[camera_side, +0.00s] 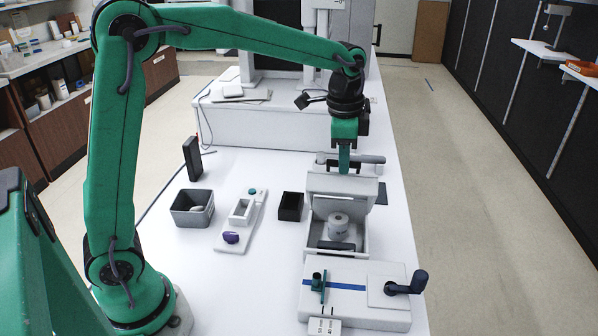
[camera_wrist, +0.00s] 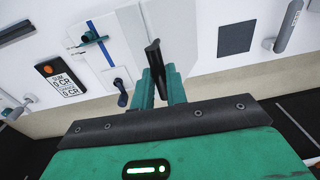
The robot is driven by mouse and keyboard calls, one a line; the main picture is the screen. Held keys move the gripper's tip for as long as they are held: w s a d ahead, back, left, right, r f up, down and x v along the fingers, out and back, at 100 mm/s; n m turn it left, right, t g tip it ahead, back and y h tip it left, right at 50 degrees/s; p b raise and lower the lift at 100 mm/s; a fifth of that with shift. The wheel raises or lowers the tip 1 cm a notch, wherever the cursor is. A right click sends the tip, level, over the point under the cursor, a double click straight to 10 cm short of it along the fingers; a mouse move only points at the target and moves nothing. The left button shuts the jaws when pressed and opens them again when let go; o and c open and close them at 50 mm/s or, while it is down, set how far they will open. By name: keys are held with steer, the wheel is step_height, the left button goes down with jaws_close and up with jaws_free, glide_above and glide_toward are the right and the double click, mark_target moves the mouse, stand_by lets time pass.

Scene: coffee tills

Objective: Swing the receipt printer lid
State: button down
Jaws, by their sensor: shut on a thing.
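The receipt printer (camera_side: 311,232) is a light grey box on the white table, with a pale paper roll (camera_side: 338,226) inside. Its lid (camera_side: 343,187) is raised above the back of the box, so the inside shows. My gripper (camera_side: 344,169) points down at the upper edge of the lid. In the wrist view, my gripper (camera_wrist: 159,84) is closed around a dark bar (camera_wrist: 153,58), which appears to be the lid's handle. The fingers hide part of this bar. In the side view the grip itself is too small to make out.
A white fixture (camera_side: 345,278) with a dark crank (camera_side: 408,284) stands in front of the printer. A black box (camera_side: 291,206), a white tray (camera_side: 225,243) and a grey bin (camera_side: 190,216) lie to its left. A grey cylinder (camera_side: 370,160) is close behind my gripper. A dark pad (camera_side: 382,195) lies right.

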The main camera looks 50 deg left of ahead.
mark_target(342, 192)
stand_by(0.3)
steer(key=shift+s+d+f, duration=1.2)
steer(key=c, duration=1.3)
jaws_free()
steer(key=shift+r, duration=0.1)
